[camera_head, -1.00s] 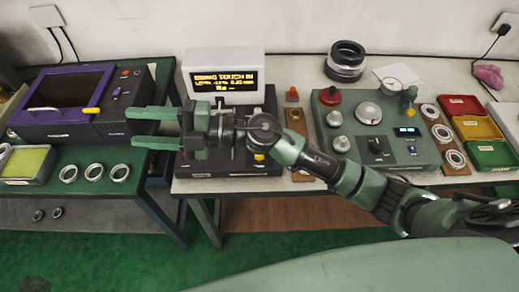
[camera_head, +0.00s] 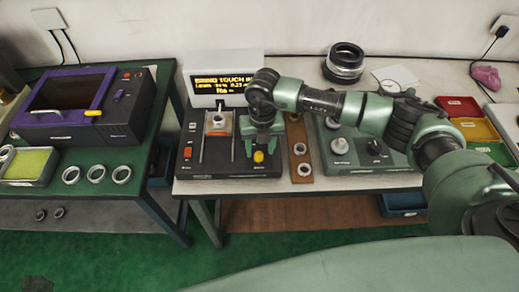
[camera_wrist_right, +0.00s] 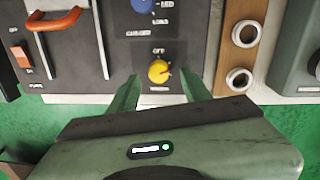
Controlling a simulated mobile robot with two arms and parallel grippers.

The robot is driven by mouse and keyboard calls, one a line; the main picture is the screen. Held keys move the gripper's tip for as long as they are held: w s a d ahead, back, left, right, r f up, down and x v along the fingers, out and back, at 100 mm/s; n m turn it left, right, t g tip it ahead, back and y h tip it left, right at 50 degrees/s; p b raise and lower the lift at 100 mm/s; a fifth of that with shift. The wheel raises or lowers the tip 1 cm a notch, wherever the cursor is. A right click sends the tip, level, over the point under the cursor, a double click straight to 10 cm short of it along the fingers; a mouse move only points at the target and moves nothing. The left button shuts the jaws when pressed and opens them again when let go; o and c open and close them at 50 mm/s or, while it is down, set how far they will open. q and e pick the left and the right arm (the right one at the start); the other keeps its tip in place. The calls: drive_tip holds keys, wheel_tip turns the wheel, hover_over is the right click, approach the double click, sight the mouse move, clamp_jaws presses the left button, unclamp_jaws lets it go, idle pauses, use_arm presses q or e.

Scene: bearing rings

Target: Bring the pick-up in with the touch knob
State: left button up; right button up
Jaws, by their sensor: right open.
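The black test unit (camera_head: 205,168) stands at the left end of the white table. Its yellow knob (camera_head: 258,156) is near the front right, and the right wrist view shows this knob (camera_wrist_right: 159,71) below an "OFF" mark. An orange-and-white part (camera_head: 221,124) sits between two rails on the unit; I cannot tell for sure that it is the pick-up. My right gripper (camera_head: 248,148) is open, pointing down over the unit; its fingers (camera_wrist_right: 159,96) lie either side of the yellow knob in the wrist view, apart from it. The left gripper is not in view.
A display (camera_head: 223,87) with yellow text stands behind the unit. A blue knob (camera_wrist_right: 141,5) and an orange switch (camera_wrist_right: 20,57) are also on the unit. A brown strip with rings (camera_head: 301,150) and a green panel (camera_head: 345,168) lie to the right.

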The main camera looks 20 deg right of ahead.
sight(259, 156)
drive_tip(key=shift+a+f, duration=0.1)
drive_tip(key=shift+f, duration=1.05)
drive_tip(key=shift+c, duration=0.3)
clamp_jaws()
drive_tip(key=shift+m, duration=0.4)
drive_tip(key=m, duration=0.3)
drive_tip(key=shift+m, duration=0.3)
drive_tip(key=shift+a+m+b, duration=0.1)
drive_tip(key=shift+m+b, duration=0.3)
drive_tip(key=shift+m, duration=1.5)
